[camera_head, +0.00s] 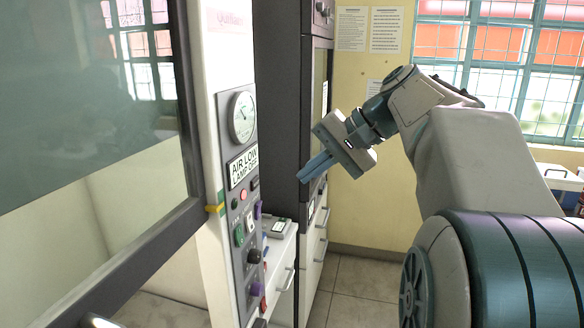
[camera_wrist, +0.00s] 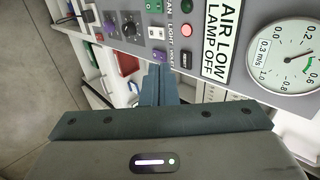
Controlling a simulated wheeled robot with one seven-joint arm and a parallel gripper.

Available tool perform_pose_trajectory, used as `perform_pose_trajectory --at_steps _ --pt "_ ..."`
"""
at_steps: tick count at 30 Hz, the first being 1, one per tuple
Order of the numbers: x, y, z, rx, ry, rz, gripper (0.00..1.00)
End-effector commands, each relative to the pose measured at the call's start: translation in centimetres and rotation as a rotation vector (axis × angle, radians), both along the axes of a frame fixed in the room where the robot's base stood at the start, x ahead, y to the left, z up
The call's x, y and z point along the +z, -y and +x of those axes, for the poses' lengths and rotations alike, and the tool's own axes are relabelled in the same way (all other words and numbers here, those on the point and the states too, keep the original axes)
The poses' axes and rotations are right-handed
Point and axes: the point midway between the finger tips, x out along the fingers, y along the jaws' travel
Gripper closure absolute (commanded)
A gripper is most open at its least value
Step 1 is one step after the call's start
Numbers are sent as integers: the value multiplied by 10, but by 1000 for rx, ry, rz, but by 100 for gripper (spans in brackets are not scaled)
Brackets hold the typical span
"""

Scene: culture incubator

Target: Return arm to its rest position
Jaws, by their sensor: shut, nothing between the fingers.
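My arm reaches in from the right in the head view, bent at the elbow. My gripper (camera_head: 316,167) points down and to the left. Its blue fingers are together with nothing between them. It is in the air in front of the dark tall cabinet, to the right of the control panel (camera_head: 248,205), and appears apart from both. In the wrist view my gripper (camera_wrist: 160,72) shows its closed fingers in front of the panel's buttons. The distance between fingertips and panel is hard to judge.
A pressure-style gauge (camera_head: 242,117) and an "AIR LOW LAMP OFF" label (camera_head: 243,166) are on the panel. A large glass-fronted cabinet (camera_head: 180,225) fills the left. The dark tall cabinet (camera_head: 275,60) stands behind my gripper. Tiled floor (camera_head: 360,285) is open below. Windows (camera_head: 520,60) are behind.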

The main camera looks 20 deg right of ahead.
Motion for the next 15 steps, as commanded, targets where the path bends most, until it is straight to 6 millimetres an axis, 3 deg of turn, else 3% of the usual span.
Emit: perform_pose_trajectory --at_steps 4,7,11,15 --pt "0 0 0 1 1 0 100" --pt "-14 -9 -8 8 -12 -36 100" --pt "-53 -27 -32 39 -40 -146 100" --pt "-108 -45 -68 107 -55 -323 100"
